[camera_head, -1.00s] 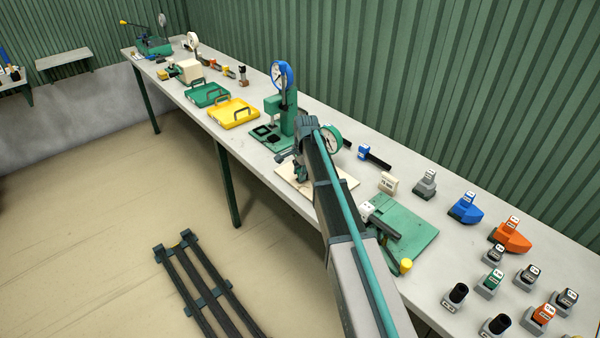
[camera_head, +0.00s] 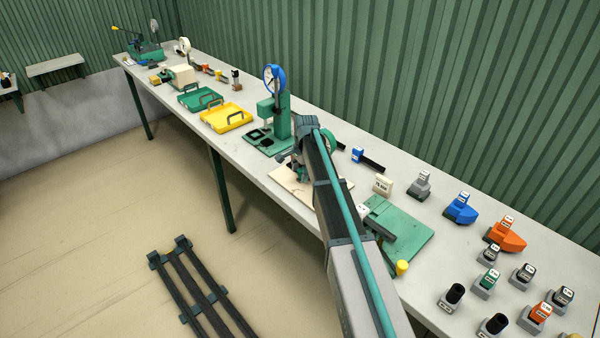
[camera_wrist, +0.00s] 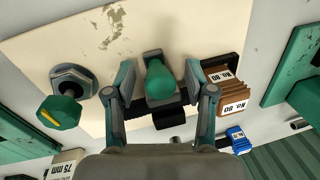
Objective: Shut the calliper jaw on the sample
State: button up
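In the wrist view, a green rounded handle (camera_wrist: 160,80) stands on a dark slide (camera_wrist: 168,118) over a cream board (camera_wrist: 60,40). It looks like the calliper's moving part, though I cannot be sure. My gripper (camera_wrist: 160,76) is open, one finger on each side of the handle, with a visible gap on both sides. A brown block marked No 80 (camera_wrist: 228,97), perhaps the sample, sits right of the fingers. A green knob with a yellow mark (camera_wrist: 60,112) is at the left. In the head view, my arm hides most of this fixture; the cream board (camera_head: 290,184) shows beside it.
A green press with a blue dial (camera_head: 282,118) stands beyond the board. A blue-ended black tool (camera_head: 370,160), a 75 mm block (camera_head: 382,184) and a green plate (camera_head: 405,238) lie nearer. Several labelled blocks fill the bench's near end. A yellow tray (camera_head: 226,118) lies farther off.

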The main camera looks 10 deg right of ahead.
notch_tip(320, 180, up, 12)
jog(key=s, duration=0.1)
jog(key=shift+s+d, duration=0.35)
jog(key=shift+s, duration=0.05)
jog(key=shift+f, duration=0.1)
dwell(0.5)
jog(key=s+a+f+n+g+y+b, duration=0.1)
jog(key=s+a+f+n+g, duration=0.15)
jog(key=s+a+f, duration=0.7)
jog(key=s+f+n+g+b, duration=0.1)
jog(key=s+f+n, duration=0.1)
jog(key=s+f, duration=0.65)
jog(key=s+f+n+g, duration=0.1)
jog(key=s+f, duration=0.4)
jog(key=f, duration=0.6)
jog(key=s+d+f+n+g+h+b, duration=0.1)
jog(key=s+d+f+n, duration=0.15)
jog(key=s+f, duration=0.65)
jog(key=s+d+f+n+g, duration=0.1)
jog(key=s+d+f+n, duration=0.15)
jog(key=s+f, duration=0.7)
jog(key=s+d+f+n+g, duration=0.1)
jog(key=s+d, duration=0.1)
jog(key=s, duration=0.9)
jog(key=s+d+f+n+g, duration=0.1)
jog(key=s+d+f+n, duration=0.1)
jog(key=s, duration=0.9)
jog(key=shift+s+d+f+h+b, duration=0.15)
jog(key=shift+s+d+h+b, duration=0.1)
jog(key=shift+h+b, duration=0.2)
